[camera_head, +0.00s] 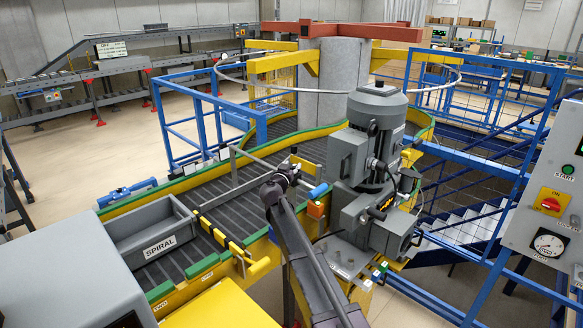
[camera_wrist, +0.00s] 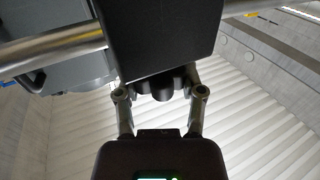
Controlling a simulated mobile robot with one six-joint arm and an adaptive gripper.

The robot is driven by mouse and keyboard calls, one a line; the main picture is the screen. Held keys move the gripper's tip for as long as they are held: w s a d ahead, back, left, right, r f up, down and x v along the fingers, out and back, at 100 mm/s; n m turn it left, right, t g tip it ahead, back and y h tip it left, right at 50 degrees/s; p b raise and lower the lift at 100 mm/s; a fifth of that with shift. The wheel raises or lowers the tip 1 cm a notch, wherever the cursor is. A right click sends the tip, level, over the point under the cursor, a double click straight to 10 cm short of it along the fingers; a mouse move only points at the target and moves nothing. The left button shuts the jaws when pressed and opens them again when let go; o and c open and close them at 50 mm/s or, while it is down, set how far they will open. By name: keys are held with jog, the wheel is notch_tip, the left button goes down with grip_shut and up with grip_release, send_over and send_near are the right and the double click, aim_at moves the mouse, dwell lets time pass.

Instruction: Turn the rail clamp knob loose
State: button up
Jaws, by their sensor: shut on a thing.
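In the wrist view a small black knob (camera_wrist: 162,83) sits under a large dark clamp block (camera_wrist: 165,38). A round metal rail (camera_wrist: 50,47) runs into the block from the left and comes out at the upper right. My gripper (camera_wrist: 163,90) has its fingers on both sides of the knob, closed on it; the fingertips are dark and partly merge with the block. In the head view my gripper (camera_head: 284,178) is at the guide rail (camera_head: 235,189) above the conveyor. There the knob is too small and covered to make out.
A grey bin marked SPIRAL (camera_head: 150,237) rests on the slatted conveyor (camera_head: 239,216) to the left. A grey motor unit (camera_head: 375,150) stands close on the right. Blue railings (camera_head: 480,165) and a control panel (camera_head: 553,200) are farther right.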

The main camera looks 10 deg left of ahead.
jog(key=shift+w+y, duration=0.1)
jog(key=shift+y, duration=0.2)
jog(key=o, duration=1.2)
jog(key=shift+c, duration=0.2)
jog(key=v, duration=1.2)
jog(key=shift+f, duration=0.15)
